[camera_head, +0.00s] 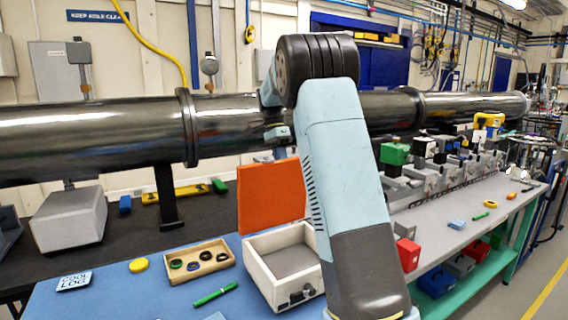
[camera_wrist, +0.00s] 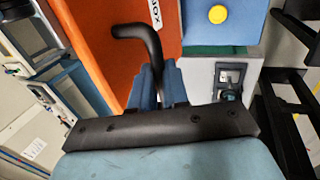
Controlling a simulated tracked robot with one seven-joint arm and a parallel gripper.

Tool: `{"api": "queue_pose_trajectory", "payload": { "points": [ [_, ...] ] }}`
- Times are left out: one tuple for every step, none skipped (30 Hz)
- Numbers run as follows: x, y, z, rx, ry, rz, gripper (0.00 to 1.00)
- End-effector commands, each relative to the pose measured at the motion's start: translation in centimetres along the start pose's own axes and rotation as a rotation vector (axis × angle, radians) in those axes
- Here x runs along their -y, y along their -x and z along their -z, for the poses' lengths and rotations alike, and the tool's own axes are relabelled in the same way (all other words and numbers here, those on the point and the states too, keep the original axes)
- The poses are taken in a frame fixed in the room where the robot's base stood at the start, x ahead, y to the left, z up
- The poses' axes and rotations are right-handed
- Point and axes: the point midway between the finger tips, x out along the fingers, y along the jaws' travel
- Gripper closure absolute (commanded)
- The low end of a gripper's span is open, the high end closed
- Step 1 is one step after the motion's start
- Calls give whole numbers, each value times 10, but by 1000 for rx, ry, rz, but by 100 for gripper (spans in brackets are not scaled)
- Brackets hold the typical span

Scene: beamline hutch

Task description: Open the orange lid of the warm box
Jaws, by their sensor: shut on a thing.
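The warm box (camera_head: 270,280) is a white open-topped box on the blue mat, with a dark latch on its front. Its orange lid (camera_head: 272,195) stands up steeply at the back edge, and the grey inside of the box shows. The lid also fills the upper middle of the wrist view (camera_wrist: 95,35), with part of its lettering visible. A black bent handle (camera_wrist: 140,36) sticks out from the lid. My gripper (camera_wrist: 158,84) is shut on this handle, its blue fingers either side of it. In the head view my arm hides the fingers and the box's right side.
A wooden tray (camera_head: 228,262) with dark rings, a green pen (camera_head: 215,294) and a yellow disc (camera_head: 139,265) lie left of the box. A large dark pipe (camera_head: 90,132) runs behind. A red block (camera_head: 408,254) stands right of my arm.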

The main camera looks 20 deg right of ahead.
Motion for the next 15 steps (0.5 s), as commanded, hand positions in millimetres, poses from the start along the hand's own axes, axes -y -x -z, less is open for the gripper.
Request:
{"api": "queue_pose_trajectory", "payload": {
  "points": [
    [2, -2, -5, 8, 10, -3, 100],
    [2, -2, -5, 9, 9, -3, 100],
    [2, -2, -4, 9, 8, -3, 100],
    [1, -2, -3, 10, 7, -3, 100],
    [1, -2, -2, 10, 6, -3, 100],
    [1, -2, -1, 10, 4, -2, 100],
    [0, -2, -1, 11, 4, -2, 100],
    [0, -2, 0, 11, 3, -2, 100],
    [0, -1, 1, 11, 2, -2, 100],
    [0, -1, 1, 11, 1, -2, 100],
    [0, -1, 2, 11, 1, -1, 100],
    [0, -1, 2, 12, 0, -1, 84],
    [0, -1, 2, 12, -1, -1, 81],
    [-1, -1, 3, 11, -2, -1, 78],
    [-1, -1, 4, 11, -3, 0, 74]
  ]
}}
